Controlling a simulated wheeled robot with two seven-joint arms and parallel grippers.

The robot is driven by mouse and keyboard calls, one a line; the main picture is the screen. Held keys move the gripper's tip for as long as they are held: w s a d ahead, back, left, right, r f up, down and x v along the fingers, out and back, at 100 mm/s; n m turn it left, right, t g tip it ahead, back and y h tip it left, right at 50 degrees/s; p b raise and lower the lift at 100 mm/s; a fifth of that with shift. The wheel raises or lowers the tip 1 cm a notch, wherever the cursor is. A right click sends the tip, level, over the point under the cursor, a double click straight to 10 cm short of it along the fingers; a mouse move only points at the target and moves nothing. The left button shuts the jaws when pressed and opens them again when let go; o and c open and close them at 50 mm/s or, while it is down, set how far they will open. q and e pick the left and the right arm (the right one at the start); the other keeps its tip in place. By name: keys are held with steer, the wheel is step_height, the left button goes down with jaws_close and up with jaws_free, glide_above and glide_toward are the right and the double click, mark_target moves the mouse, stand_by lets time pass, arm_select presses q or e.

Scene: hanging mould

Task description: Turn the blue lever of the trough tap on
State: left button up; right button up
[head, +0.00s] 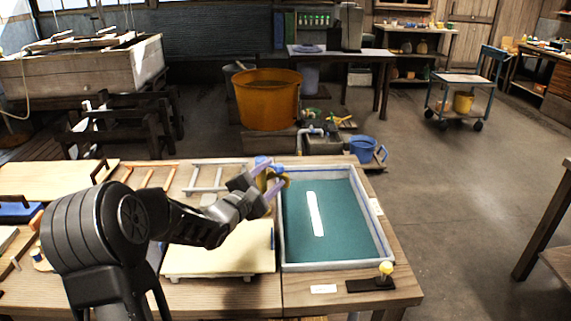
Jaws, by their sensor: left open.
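The trough (385,232) is a pale-rimmed basin with a teal inside, set in the wooden bench. The brassy yellow tap (284,181) is at its back left corner, partly hidden by my gripper. A small blue part, seemingly the tap's lever (262,160), shows at the top of the tap. My left gripper (269,178) is open at the tap, its fingers pointing at it from the left. I cannot tell whether a finger touches the lever. My right gripper is out of view.
A cream board (220,255) lies left of the trough under my left arm. Wooden frames (215,176) lie behind it. A black block with a yellow knob (385,268) sits at the front right. An orange tub (267,100) stands behind the bench.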

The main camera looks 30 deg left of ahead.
arm_select(q)
steer(key=w, duration=0.7)
steer(key=shift+w+a, duration=0.15)
steer(key=shift+a, duration=0.05)
jaws_close()
stand_by(1.2)
